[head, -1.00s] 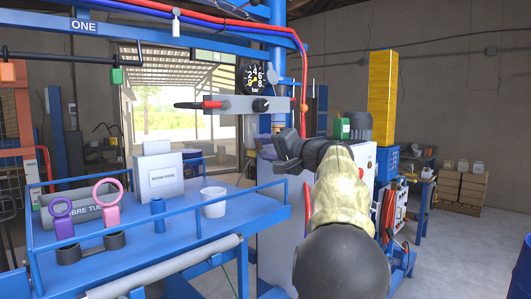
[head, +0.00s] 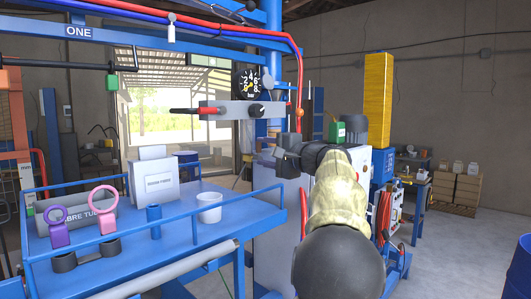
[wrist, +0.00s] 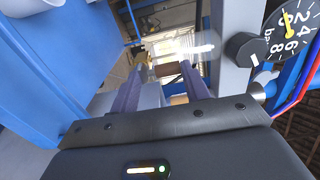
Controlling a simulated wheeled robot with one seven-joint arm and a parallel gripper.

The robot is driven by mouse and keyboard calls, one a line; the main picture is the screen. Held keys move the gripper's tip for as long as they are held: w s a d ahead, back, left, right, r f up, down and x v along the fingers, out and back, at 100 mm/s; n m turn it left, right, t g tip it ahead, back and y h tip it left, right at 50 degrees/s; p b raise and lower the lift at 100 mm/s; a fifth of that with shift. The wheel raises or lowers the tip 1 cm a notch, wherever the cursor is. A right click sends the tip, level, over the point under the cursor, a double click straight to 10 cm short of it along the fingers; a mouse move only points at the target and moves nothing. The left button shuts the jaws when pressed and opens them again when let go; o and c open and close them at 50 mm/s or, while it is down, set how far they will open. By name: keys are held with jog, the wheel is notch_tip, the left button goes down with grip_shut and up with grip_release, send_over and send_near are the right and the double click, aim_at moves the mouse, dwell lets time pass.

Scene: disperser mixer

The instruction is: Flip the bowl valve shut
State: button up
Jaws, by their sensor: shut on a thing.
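My gripper (head: 284,160) is in front of the grey machine cabinet, below the grey control panel (head: 232,110), in the head view. In the wrist view, my gripper (wrist: 172,75) has its two fingers closed around a small brown piece (wrist: 178,100). I cannot tell for certain whether this is the bowl valve's handle. The panel carries a red-and-black lever (head: 209,110) at its left and a black knob (head: 256,110), which also shows in the wrist view (wrist: 244,48). My own arm hides the area right of the gripper.
A pressure gauge (head: 249,84) sits above the panel. A blue railed table (head: 180,225) at left holds a white bucket (head: 209,208), a box (head: 155,180) and coloured rings. A blue post (head: 273,60) and hoses rise close to the gripper. Open floor lies at right.

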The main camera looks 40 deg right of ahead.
jog(key=o, duration=1)
jog(key=shift+d, duration=0.1)
jog(key=s+d+b, duration=0.1)
jog(key=s+b, duration=0.4)
jog(key=s, duration=1.2)
jog(key=shift+s+d, duration=0.15)
jog(key=shift+s, duration=0.05)
jog(key=shift+w+f, duration=0.1)
jog(key=shift+w, duration=0.1)
